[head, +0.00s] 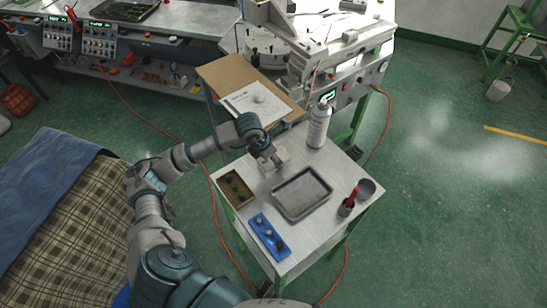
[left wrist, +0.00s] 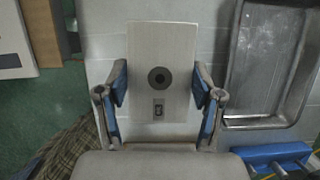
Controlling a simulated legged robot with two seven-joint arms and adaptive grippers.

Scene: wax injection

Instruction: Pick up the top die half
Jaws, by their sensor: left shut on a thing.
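The top die half (left wrist: 160,42) is a pale metal block with a dark round hole and a small dark rectangular mark on its face. In the left wrist view it sits between the blue-padded fingers of my left gripper (left wrist: 160,88), which is shut on its two sides. In the head view my left gripper (head: 271,156) is over the back part of the small metal table, at the light block. I cannot tell whether the block is clear of the table, or whether a bottom half is under it. My right gripper is not in view.
The table holds a metal tray (head: 278,209), a brown box (head: 222,193), a blue holder (head: 262,240), a spray can (head: 319,128) and a cup (head: 365,187). The wax machine (head: 335,88) and a board with a paper (head: 238,74) stand behind.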

